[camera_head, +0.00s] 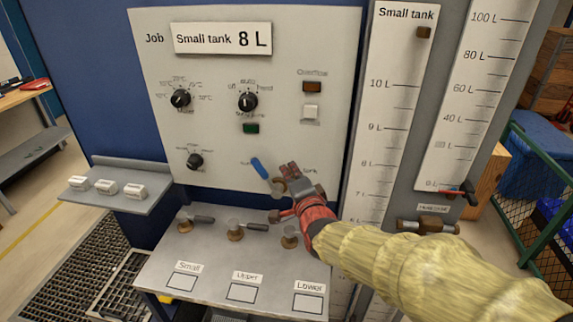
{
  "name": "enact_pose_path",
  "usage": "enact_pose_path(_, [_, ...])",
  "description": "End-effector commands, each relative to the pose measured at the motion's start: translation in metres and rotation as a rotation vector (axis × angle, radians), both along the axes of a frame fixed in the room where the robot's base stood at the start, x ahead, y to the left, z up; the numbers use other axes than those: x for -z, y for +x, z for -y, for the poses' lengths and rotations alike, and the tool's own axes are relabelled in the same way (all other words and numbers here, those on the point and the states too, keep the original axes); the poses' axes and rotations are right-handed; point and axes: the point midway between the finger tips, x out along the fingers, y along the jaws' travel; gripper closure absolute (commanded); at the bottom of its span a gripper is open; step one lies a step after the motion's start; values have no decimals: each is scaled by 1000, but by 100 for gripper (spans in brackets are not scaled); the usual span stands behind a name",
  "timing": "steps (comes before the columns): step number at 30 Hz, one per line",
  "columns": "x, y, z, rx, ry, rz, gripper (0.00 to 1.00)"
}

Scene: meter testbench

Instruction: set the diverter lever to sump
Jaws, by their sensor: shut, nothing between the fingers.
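The diverter lever (260,168) has a blue handle low on the grey panel (225,150). The handle tilts up and to the left, its upper end close to a small label on the left that is too blurred to read surely. A second small label (310,170), which seems to read "tank", is to the right. My gripper (289,169) is shut and empty, just right of the blue handle. It partly hides the lever's pivot. I cannot tell whether it touches the lever.
Several valves stand on the shelf (210,267) below, one (235,229) in the middle; the right one is close under my gripper. Black knobs, such as the lower one (195,160), are on the panel above left. Tank scales (392,110) stand at right.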

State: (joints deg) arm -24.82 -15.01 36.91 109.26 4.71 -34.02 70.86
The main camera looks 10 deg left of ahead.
Motion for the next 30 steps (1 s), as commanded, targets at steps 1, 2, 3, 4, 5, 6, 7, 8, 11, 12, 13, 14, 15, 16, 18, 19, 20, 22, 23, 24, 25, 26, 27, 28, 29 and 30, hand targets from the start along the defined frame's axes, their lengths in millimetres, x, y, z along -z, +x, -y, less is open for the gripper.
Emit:
enact_pose_path(1, [-4,-8,3,0,0,1,100])
enact_pose_path(2, [-4,-12,4,-1,0,1,100])
enact_pose_path(3, [-6,-17,6,-1,0,1,100])
enact_pose_path(4, [-6,-21,7,-1,0,1,100])
enact_pose_path(5, [-7,-24,8,-1,-1,1,100])
enact_pose_path(6, [-7,-27,10,-1,-1,1,100])
enact_pose_path(7, [-8,-29,10,-1,-1,1,100])
enact_pose_path(8, [-8,-31,11,-1,-1,1,100])
enact_pose_path(11, [-8,-35,12,-1,-1,0,100])
enact_pose_path(12, [-8,-36,13,-1,-1,0,100])
enact_pose_path(13, [-8,-36,13,-1,-1,0,100])
enact_pose_path(14, [-8,-37,13,-1,-1,0,100])
enact_pose_path(15, [-8,-37,13,-1,-1,0,100])
enact_pose_path(16, [-8,-37,13,-1,-1,0,100])
enact_pose_path(18, [-8,-36,13,-1,-1,0,100])
enact_pose_path(19, [-8,-36,13,-1,-1,0,100])
enact_pose_path(20, [-8,-36,13,-1,-1,0,100])
enact_pose_path(22, [-8,-36,13,-1,-1,0,100])
enact_pose_path(23, [-8,-36,13,-1,-1,0,100])
enact_pose_path(24, [-8,-36,13,-1,-1,0,100])
enact_pose_path(25, [-8,-36,13,-1,-2,0,100])
enact_pose_path(26, [-8,-36,13,-2,-5,2,100])
enact_pose_path(27, [-8,-36,13,-3,-15,6,100])
enact_pose_path(28, [-7,-36,13,-5,-29,7,100])
enact_pose_path(29, [-4,-37,13,-8,-51,7,100])
enact_pose_path(30, [3,-38,13,-17,-93,-4,100])
